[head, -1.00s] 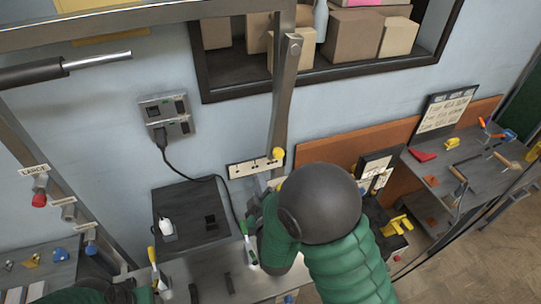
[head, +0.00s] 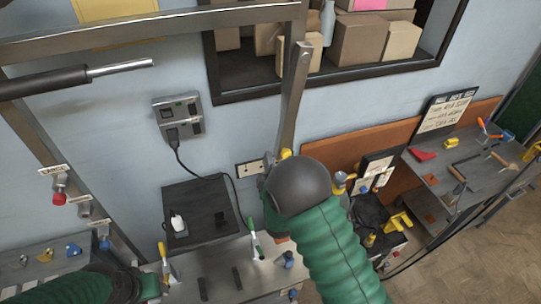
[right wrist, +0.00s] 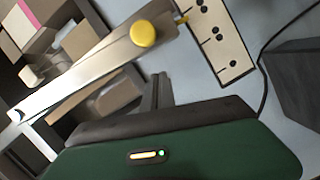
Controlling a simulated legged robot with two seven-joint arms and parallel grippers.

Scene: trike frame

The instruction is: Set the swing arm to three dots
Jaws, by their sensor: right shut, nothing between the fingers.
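The swing arm (head: 292,100) is a grey metal bar hanging from a pivot near the window frame, with a yellow knob (head: 286,153) near its lower end. In the right wrist view the bar (right wrist: 85,75), its yellow knob (right wrist: 143,33) and a small yellow tip show. The tip is beside the upper part of the dotted plate (right wrist: 228,55); I cannot tell exactly which dots it marks. The plate (head: 249,169) is partly hidden in the head view. My right gripper (right wrist: 160,92) is shut and empty, below the knob. My left gripper's fingers are unclear at the lower left.
A grey socket box (head: 178,115) has a black cable running down past a dark panel (head: 200,212). Toggle clamps (head: 255,245) stand on the bench below. A tool shelf (head: 460,165) is at the right. Cardboard boxes (head: 360,38) sit behind the window frame.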

